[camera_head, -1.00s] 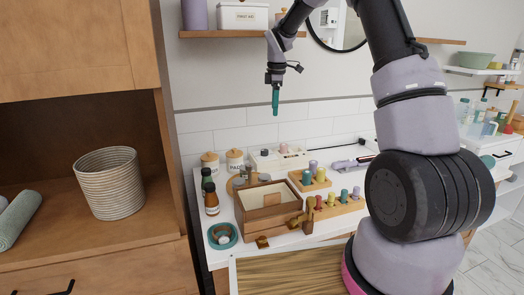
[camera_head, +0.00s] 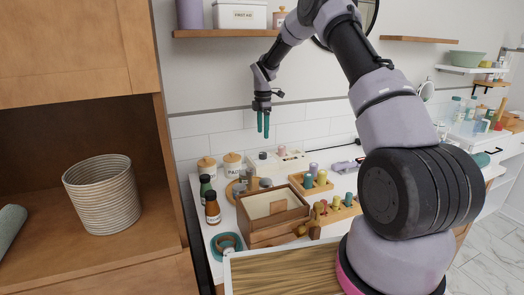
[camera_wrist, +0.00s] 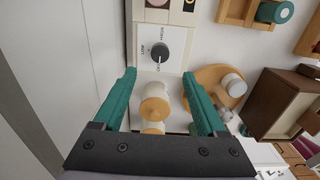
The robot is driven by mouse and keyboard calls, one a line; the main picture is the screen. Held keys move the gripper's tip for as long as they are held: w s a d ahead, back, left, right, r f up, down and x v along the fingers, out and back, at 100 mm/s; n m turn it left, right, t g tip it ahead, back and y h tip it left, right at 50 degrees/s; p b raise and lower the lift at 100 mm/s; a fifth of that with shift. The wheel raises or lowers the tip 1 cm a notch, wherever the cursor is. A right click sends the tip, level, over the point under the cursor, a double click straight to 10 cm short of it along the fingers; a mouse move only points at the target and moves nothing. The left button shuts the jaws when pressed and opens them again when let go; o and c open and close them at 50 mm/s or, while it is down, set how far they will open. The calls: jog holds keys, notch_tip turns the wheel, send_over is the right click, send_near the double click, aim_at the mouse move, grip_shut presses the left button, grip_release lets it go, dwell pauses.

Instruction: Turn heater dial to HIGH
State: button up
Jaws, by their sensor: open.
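The heater panel (camera_wrist: 146,38) is white, with a dark round dial (camera_wrist: 160,54) and small labels around it that seem to read LOW, HIGH and OFF. The dial's pale mark points down toward the OFF label. In the head view the white heater box (camera_head: 291,161) lies at the back of the counter, with the dark dial (camera_head: 263,155) at its left end. My gripper (camera_head: 263,136) hangs above the dial, its teal fingers pointing down. In the wrist view my gripper (camera_wrist: 158,76) is open and empty, with the dial beyond the fingertips and between them.
Two white jars with wooden lids (camera_head: 232,160) stand left of the heater. A shelf (camera_head: 225,33) overhangs at the wall.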

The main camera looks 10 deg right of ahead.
aim_at(263, 153)
notch_tip(263, 153, down, 10)
jog(key=shift+r, duration=0.1)
dwell(0.4)
grip_shut()
